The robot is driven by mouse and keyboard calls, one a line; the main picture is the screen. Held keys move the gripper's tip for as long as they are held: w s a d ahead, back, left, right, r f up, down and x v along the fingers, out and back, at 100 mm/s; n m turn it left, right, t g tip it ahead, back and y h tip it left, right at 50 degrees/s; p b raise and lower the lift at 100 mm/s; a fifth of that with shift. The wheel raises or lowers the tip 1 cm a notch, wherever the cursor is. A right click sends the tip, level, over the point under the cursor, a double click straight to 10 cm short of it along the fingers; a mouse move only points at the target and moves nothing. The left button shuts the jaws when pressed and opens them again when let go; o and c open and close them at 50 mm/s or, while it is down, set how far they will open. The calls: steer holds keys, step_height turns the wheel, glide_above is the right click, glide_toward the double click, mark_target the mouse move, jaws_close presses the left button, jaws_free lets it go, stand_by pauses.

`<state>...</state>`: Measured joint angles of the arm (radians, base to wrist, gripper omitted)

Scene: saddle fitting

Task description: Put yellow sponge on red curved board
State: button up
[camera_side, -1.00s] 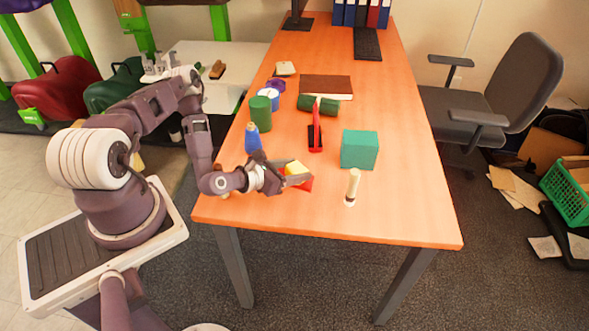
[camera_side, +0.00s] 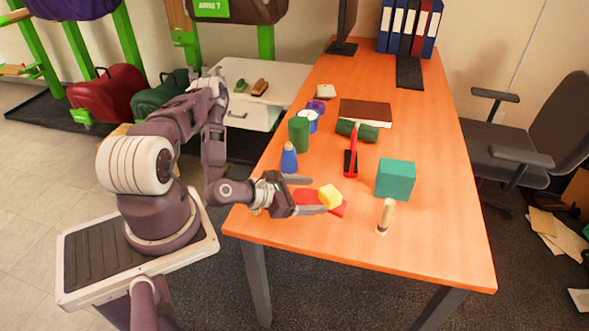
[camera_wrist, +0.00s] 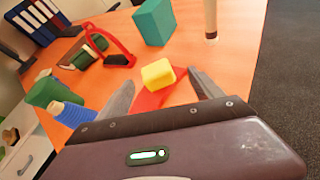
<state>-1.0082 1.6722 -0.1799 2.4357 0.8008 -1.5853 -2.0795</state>
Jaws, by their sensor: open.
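The yellow sponge (camera_side: 330,196) rests on the red curved board (camera_side: 309,197) near the front edge of the orange table. In the wrist view the sponge (camera_wrist: 158,73) sits on the upper part of the red board (camera_wrist: 150,99), ahead of the fingertips. My gripper (camera_side: 307,195) is open, low over the board, with its fingers pointing at the sponge. In the wrist view the fingers of my gripper (camera_wrist: 163,85) lie to either side of the board, and the sponge is not between them. The near part of the board is hidden by my gripper.
A teal box (camera_side: 395,179), a cream-handled item (camera_side: 385,216) and a red-handled tool (camera_side: 352,155) stand to the right and behind. A blue bottle (camera_side: 289,158) and green cylinder (camera_side: 298,134) stand behind my gripper. The table's front right area is clear.

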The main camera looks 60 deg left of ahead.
steer(key=m+g, duration=0.1)
steer(key=m, duration=0.2)
steer(key=w+r+m+g+h, duration=0.1)
steer(key=m, duration=0.2)
steer(key=w+r+m, duration=0.1)
steer(key=m, duration=0.2)
steer(key=shift+w+a+r+g, duration=0.1)
steer(key=shift+w+r+g, duration=0.1)
steer(key=shift+g, duration=0.2)
step_height(320, 180, up, 17)
steer(key=s+m+g+y, duration=0.2)
steer(key=m+g+y, duration=0.15)
steer(key=m, duration=1.05)
steer(key=s+d+r+m, duration=0.3)
steer(key=s+r, duration=0.1)
steer(key=s, duration=0.2)
steer(key=s+d+r+m+h, duration=0.1)
steer(key=s+d+r+m, duration=0.2)
steer(key=s, duration=0.4)
steer(key=s+d+r+m+g, duration=0.1)
steer(key=s+d+r+m, duration=0.3)
steer(key=s+r, duration=0.2)
steer(key=shift+s+d, duration=0.2)
steer(key=shift+d, duration=0.15)
